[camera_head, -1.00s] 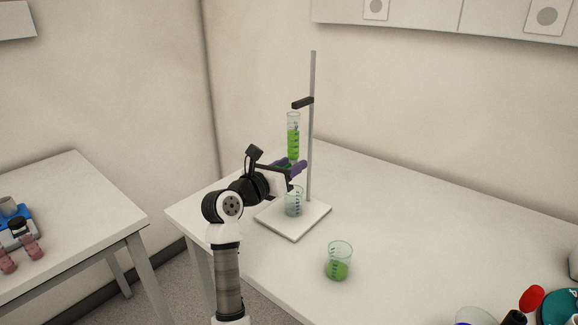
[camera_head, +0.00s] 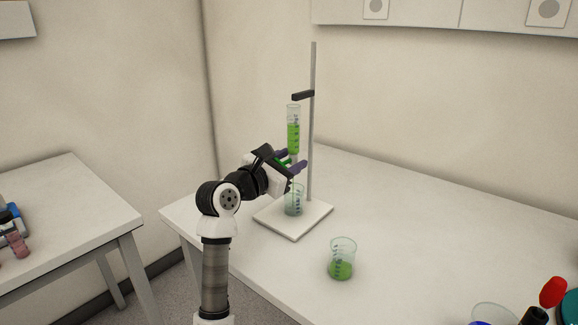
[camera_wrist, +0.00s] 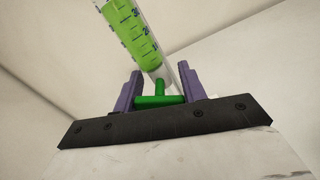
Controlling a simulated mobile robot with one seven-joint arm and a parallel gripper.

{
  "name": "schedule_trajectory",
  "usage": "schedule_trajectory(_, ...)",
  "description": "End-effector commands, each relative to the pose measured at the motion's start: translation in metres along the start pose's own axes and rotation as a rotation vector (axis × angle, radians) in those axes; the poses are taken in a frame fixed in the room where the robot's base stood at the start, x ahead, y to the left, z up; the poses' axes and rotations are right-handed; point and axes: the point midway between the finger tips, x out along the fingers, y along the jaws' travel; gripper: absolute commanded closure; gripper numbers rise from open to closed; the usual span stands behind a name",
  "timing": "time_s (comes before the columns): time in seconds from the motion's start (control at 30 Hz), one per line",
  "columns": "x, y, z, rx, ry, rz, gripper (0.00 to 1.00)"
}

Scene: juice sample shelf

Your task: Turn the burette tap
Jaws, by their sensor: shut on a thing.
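The burette (camera_head: 293,135) is a clear graduated tube with green liquid, upright beside a stand rod in the head view. It also shows in the wrist view (camera_wrist: 130,30), slanting at the top. Its green tap (camera_wrist: 160,99) has a bar handle between the two purple fingers of my gripper (camera_wrist: 157,92), which is shut on it. In the head view my gripper (camera_head: 294,160) is at the lower end of the burette and hides most of the tap. A beaker (camera_head: 294,201) stands on the stand base under the burette.
The white stand base (camera_head: 293,231) and rod (camera_head: 312,80) stand on the white table (camera_head: 420,240). A second beaker (camera_head: 342,262) with green liquid stands in front. A red-topped item (camera_head: 553,291) is at lower right. A side table (camera_head: 75,215) is at left.

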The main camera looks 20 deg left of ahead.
Motion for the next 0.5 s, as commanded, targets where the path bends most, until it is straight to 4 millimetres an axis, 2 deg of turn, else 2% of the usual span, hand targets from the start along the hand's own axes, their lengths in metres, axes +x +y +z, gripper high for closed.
schedule_trajectory(0.13,-0.0001,0.0002,0.0004,-0.001,0.0,0.0,0.81)
schedule_trajectory(0.17,-0.0002,0.0003,0.0004,-0.001,0.0,0.0,0.55)
schedule_trajectory(0.3,-0.0001,0.0002,0.0003,-0.002,0.001,0.0,0.37)
schedule_trajectory(0.5,-0.0001,0.0001,0.0002,-0.002,0.001,0.0,0.37)
